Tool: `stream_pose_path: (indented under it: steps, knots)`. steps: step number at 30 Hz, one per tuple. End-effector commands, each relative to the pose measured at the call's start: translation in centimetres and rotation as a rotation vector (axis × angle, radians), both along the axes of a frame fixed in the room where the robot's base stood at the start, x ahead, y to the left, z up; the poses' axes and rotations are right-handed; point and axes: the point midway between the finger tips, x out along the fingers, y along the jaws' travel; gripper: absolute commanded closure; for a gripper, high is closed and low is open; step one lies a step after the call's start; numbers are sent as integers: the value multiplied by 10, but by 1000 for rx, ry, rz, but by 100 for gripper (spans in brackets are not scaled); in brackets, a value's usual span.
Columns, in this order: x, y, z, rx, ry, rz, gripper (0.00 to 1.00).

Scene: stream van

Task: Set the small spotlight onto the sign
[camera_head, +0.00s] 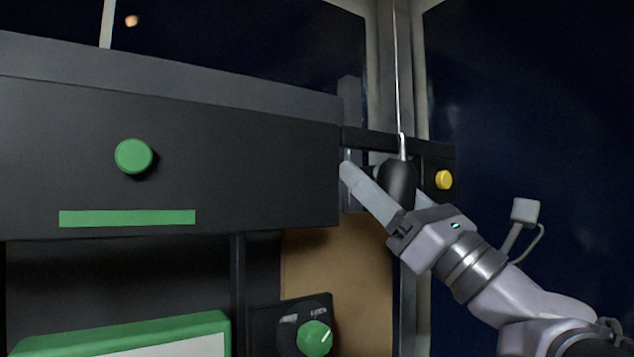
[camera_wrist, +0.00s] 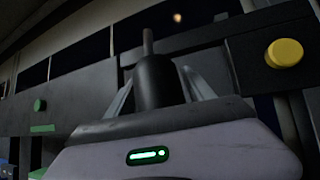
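The small spotlight (camera_head: 397,182) appears to be the black rounded body with a thin light stem pointing up. In the wrist view it (camera_wrist: 157,84) stands upright between my two fingers, its lower end hidden by my gripper's body. My gripper (camera_head: 362,172) reaches up and left, with the fingers on both sides of the black body; they look shut on it. It also shows in the wrist view (camera_wrist: 160,76). I cannot tell for certain which panel is the sign. A green-framed white panel (camera_head: 125,333) shows at the lower left.
A large black box (camera_head: 240,150) with a green button (camera_head: 134,156) and a green strip (camera_head: 127,218) fills the left. A yellow button (camera_head: 444,180) sits on a dark bar just right of the spotlight. A green knob (camera_head: 314,338) is below. Dark windows stand behind.

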Motion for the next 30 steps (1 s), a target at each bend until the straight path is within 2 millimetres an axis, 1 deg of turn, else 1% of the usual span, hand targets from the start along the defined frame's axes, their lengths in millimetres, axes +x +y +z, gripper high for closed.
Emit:
stream_pose_path:
  steps: [9,12,14,17,24,27,30]
  knots:
    - [0,0,-1,0,2,0,30]
    - [-3,-4,-6,-1,2,-2,30]
    - [-8,-10,-14,-2,4,-3,30]
    - [-21,-23,-31,1,3,-5,30]
    - [-59,-62,-78,0,4,-7,30]
    - [-74,-77,-95,1,3,-5,30]
    - [-85,-88,-106,1,3,-3,30]
